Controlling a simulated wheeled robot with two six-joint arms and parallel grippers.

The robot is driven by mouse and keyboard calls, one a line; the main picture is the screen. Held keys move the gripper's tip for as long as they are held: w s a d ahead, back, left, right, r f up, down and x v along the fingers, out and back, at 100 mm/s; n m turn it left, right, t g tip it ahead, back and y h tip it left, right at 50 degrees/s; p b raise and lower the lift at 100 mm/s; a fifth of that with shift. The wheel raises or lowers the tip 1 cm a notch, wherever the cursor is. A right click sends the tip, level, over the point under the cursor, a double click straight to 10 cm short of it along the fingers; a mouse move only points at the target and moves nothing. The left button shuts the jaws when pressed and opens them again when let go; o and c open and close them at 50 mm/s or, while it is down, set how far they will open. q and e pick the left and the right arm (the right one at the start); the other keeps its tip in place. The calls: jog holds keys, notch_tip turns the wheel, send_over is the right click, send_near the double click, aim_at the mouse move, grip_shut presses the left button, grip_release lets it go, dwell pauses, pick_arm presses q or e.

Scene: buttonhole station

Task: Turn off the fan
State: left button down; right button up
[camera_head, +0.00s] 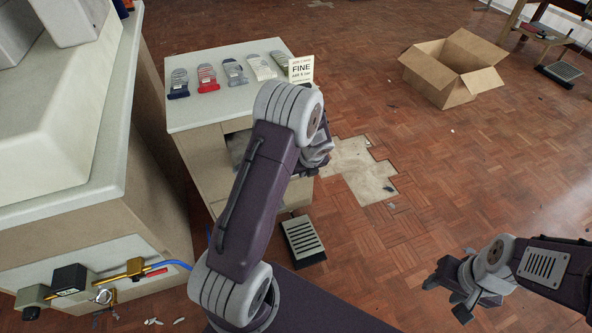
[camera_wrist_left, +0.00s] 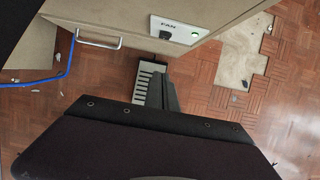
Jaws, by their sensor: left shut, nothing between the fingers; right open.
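In the left wrist view a white panel marked FAN (camera_wrist_left: 180,30) is set on the front of a beige cabinet. It has a small black switch (camera_wrist_left: 166,35) and a green light (camera_wrist_left: 195,35) that looks lit. My left gripper (camera_wrist_left: 163,88) is shut and empty, below the panel in that view and apart from it. In the head view my left gripper (camera_head: 317,158) is partly hidden by its own arm, which also hides the panel. My right gripper (camera_head: 447,298) is open and empty over the floor at the lower right. I do not make out the fan itself.
A cabinet (camera_head: 192,112) carries several coloured items and a FINE sign (camera_head: 301,69). A slotted grey pedal (camera_head: 303,240) lies on the floor beside it. A counter (camera_head: 60,215) stands at left, with a blue hose. An open cardboard box (camera_head: 440,92) is at the back right; floor between is mostly clear.

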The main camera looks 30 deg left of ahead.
pick_arm(q)
jog(key=w+a+f+b, duration=0.5)
jog(key=f+b, duration=0.2)
jog(key=f, duration=0.2)
jog(key=shift+a, duration=0.4)
jog(key=shift+w+a+r+p, duration=0.15)
jog(key=shift+a+r+p, duration=0.05)
jog(key=shift+p, duration=0.5)
jog(key=shift+r, duration=0.1)
